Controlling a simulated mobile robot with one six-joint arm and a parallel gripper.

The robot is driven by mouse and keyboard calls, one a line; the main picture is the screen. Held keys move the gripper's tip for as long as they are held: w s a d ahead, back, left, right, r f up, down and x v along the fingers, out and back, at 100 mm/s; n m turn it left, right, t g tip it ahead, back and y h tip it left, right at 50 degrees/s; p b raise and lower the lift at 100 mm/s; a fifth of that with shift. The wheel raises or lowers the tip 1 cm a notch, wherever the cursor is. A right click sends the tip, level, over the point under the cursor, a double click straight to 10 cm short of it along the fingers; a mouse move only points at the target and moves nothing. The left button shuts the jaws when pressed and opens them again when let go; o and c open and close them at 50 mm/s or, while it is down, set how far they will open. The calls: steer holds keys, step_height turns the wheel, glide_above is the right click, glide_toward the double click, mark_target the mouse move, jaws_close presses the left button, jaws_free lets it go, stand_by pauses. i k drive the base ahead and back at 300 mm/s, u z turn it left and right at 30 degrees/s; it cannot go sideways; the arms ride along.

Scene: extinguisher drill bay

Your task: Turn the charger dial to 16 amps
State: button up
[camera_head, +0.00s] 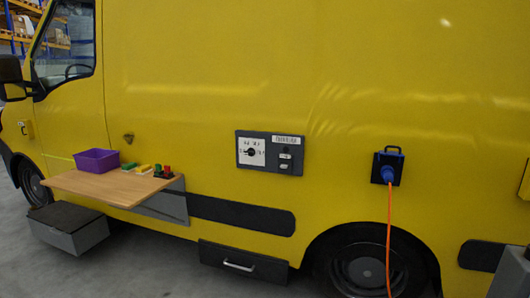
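The charger dial (251,152) is a small dark knob on a white square plate with marks around it. It sits on the left part of a dark grey control panel (271,170) on the yellow van's side. The knob's pointer looks roughly level, but the numbers are too small to read, so I cannot tell its setting. My gripper is not in view, and nothing covers the dial.
A wooden fold-out shelf (95,188) juts out left of the panel, with a purple bin (97,160) and small coloured items. A grey step box (68,231) is below. A blue plug (390,175) with an orange cable (388,240) hangs right. A dark drawer (241,264) is underneath.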

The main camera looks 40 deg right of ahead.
mark_target(251, 151)
steer(key=i, duration=1.15)
steer(key=u, duration=0.45)
